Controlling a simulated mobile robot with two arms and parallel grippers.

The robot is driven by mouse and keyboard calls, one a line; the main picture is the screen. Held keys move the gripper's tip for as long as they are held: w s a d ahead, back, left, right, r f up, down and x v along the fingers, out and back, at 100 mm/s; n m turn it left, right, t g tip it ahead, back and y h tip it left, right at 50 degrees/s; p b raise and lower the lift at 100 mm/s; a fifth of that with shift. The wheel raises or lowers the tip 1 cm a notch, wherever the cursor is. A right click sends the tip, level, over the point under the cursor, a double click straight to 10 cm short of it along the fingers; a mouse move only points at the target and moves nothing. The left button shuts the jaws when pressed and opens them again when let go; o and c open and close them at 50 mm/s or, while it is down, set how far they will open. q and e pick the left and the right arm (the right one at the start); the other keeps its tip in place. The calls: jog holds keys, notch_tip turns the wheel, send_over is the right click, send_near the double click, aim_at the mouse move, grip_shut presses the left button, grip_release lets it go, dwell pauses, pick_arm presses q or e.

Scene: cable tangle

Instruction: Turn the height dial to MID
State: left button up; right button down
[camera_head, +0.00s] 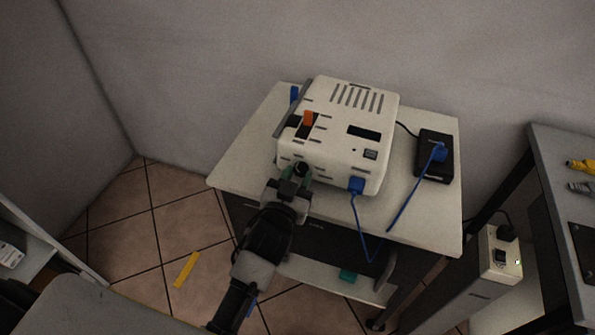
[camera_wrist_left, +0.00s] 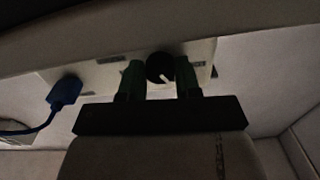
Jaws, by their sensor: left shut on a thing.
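The height dial is a round black knob (camera_wrist_left: 160,68) with a pale pointer line, on the front face of a white box-shaped device (camera_head: 345,110). In the head view the dial (camera_head: 300,168) is at the front left of the device, mostly hidden by my gripper. My left gripper (camera_head: 296,178) is at the dial. In the left wrist view its two green fingers (camera_wrist_left: 160,82) stand on either side of the knob, shut on it. The pointer line slants toward the lower right in that view. The dial's labels are too small to read. My right gripper is not in view.
A blue plug (camera_head: 357,186) sits in the device's front, right of the dial, with a blue cable hanging down. A black adapter box (camera_head: 433,165) with another blue plug stands to the right on the white table (camera_head: 420,225). An orange lever (camera_head: 308,118) is on top.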

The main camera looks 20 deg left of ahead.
pick_arm(q)
jog(key=shift+s+a+f+m+p, duration=0.15)
jog(key=shift+f+m+p, duration=0.3)
jog(key=shift+m, duration=0.65)
jog(key=o, duration=0.7)
jog(key=shift+o, duration=1.2)
jog(key=shift+r, duration=0.1)
jog(key=s, duration=1)
jog(key=shift+s+a+b, duration=0.15)
jog(key=shift+s+b, duration=0.15)
